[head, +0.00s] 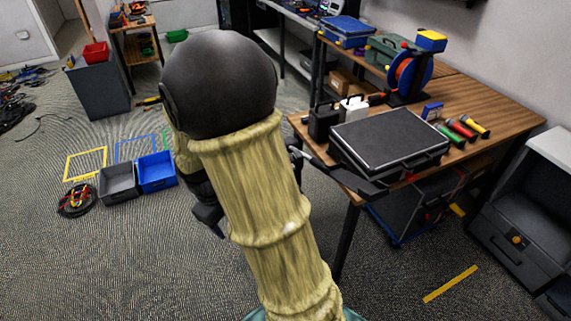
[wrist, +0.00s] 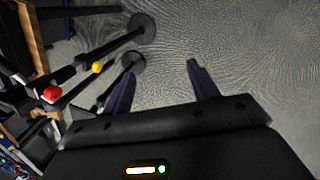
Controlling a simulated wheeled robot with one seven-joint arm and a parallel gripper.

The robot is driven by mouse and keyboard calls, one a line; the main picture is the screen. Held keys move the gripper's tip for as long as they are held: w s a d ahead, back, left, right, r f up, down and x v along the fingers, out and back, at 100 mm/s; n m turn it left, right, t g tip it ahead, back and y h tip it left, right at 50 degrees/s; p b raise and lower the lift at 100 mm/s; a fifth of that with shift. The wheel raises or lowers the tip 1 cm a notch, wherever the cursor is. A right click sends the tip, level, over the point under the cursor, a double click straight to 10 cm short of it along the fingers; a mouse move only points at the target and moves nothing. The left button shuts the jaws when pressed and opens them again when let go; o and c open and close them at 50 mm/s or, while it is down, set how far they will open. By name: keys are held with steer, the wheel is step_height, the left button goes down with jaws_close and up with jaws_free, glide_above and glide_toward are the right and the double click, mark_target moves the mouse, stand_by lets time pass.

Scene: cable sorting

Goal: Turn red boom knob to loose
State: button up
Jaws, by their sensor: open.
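The red knob (wrist: 52,94) shows at the left of the wrist view, on a dark stand with thin rods. Its loose or tight setting is too small to tell. A yellow knob (wrist: 97,67) sits on a rod to its upper right. My gripper (wrist: 160,86) is open and empty, its two dark fingers apart over bare carpet. The red knob lies to the left of both fingers, apart from them. In the head view my arm covers the middle, and I cannot make out the red knob there.
A wooden workbench (head: 471,95) with a black case (head: 390,135) stands right of my arm. Grey (head: 118,182) and blue (head: 156,171) bins stand on the floor to the left. Round dark stand bases (wrist: 141,28) rest on the carpet. Carpet at the wrist view's upper right is clear.

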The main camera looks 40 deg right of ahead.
steer(key=w+d+f+n+g+h, duration=0.1)
steer(key=w+d+f+n+h, duration=0.1)
steer(key=w+d+n+h, duration=0.2)
steer(key=w+d+f+n+g+h+b, duration=0.1)
steer(key=w+d+f+n+h, duration=0.2)
steer(key=w+h, duration=0.3)
steer(key=w+d+f+n+g+h, duration=0.1)
steer(key=w+d+f+n+h, duration=0.2)
steer(key=w, duration=0.5)
steer(key=d+n+h, duration=0.1)
steer(key=d+h, duration=0.1)
steer(key=shift+w+f+n+g+h, duration=0.25)
steer(key=shift+n+g+h, duration=0.05)
steer(key=p+x, duration=0.5)
steer(key=x, duration=1.1)
steer(key=shift+s+d, duration=0.2)
steer(key=shift+d, duration=0.05)
steer(key=shift+s+d+f, duration=0.1)
steer(key=shift+d, duration=0.3)
steer(key=c, duration=1)
